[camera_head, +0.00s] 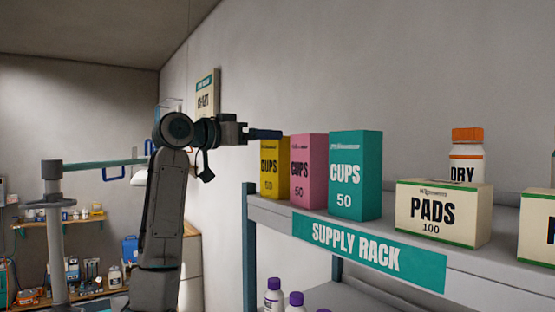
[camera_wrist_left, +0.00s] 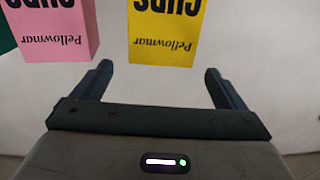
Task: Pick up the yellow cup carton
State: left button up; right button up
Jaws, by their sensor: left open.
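The yellow cup carton (camera_head: 273,168) stands upright on the upper shelf, at the left end of the row, marked CUPS 50. My left gripper (camera_head: 268,134) is level with its top, and its fingertips overlap the carton's top in the head view. In the left wrist view the yellow carton (camera_wrist_left: 165,32) appears upside down, ahead of the gap between my open fingers (camera_wrist_left: 158,70). Nothing is between the fingers. Whether a finger touches the carton cannot be told. My right gripper is not in view.
A pink carton (camera_head: 309,172) stands close to the right of the yellow one, then a teal carton (camera_head: 355,176). A PADS box (camera_head: 440,215) and an orange-capped bottle (camera_head: 467,155) stand further right. The wall is behind. The supply rack's (camera_head: 365,252) left post is below the yellow carton.

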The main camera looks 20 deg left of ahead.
aim_at(279, 141)
pick_arm(q)
jog(key=p+x, duration=0.1)
jog(key=x, duration=0.1)
jog(key=p+x, duration=0.3)
jog(key=shift+w+d+f, duration=0.15)
jog(key=shift+w+f, duration=0.15)
jog(key=shift+w, duration=0.1)
jog(key=shift+w+d+p, duration=0.15)
jog(key=shift+w+p, duration=0.05)
jog(key=shift+p, duration=0.15)
jog(key=shift+w+d+f, duration=0.1)
jog(key=shift+d+f, duration=0.05)
jog(key=shift+f, duration=0.05)
jog(key=c, duration=1.2)
jog(key=shift+c, duration=1.1)
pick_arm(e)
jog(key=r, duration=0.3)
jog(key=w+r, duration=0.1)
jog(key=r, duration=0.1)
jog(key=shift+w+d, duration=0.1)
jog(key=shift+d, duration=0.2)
pick_arm(q)
jog(key=shift+r, duration=0.1)
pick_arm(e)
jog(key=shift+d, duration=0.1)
